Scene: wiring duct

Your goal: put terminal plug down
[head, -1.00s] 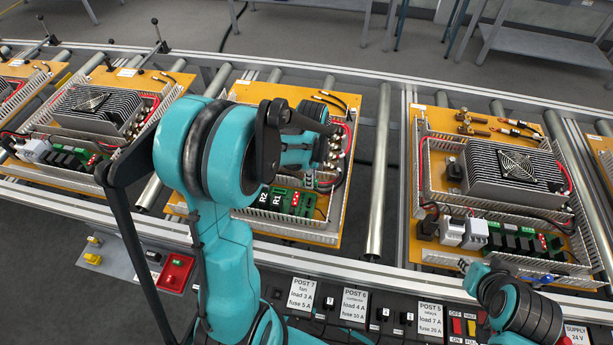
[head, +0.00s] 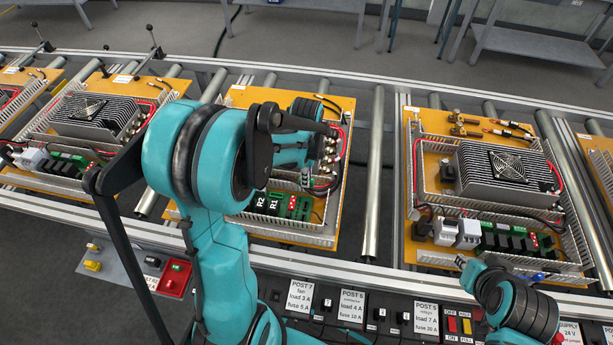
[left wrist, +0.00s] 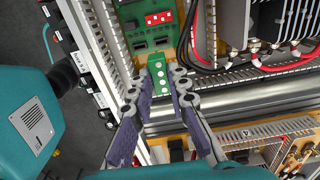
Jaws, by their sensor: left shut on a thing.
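A small green terminal plug (left wrist: 158,74) with white-marked contacts sits between the fingertips of my left gripper (left wrist: 160,90) in the left wrist view. The gripper is shut on it. The plug is close to the green circuit board (left wrist: 148,25) with a red switch block; whether it touches anything is unclear. In the head view my left gripper (head: 307,178) is over the middle orange panel (head: 240,97), largely hidden behind my arm. My right gripper (head: 465,264) shows only partly at the lower right; its fingers cannot be made out.
Slotted grey wiring ducts (head: 275,230) edge the panel. Red and black wires (head: 343,140) run along its right side. A bare conveyor roller (head: 375,180) separates it from the right panel with a finned heatsink (head: 490,175). A labelled control strip (head: 385,330) runs along the front.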

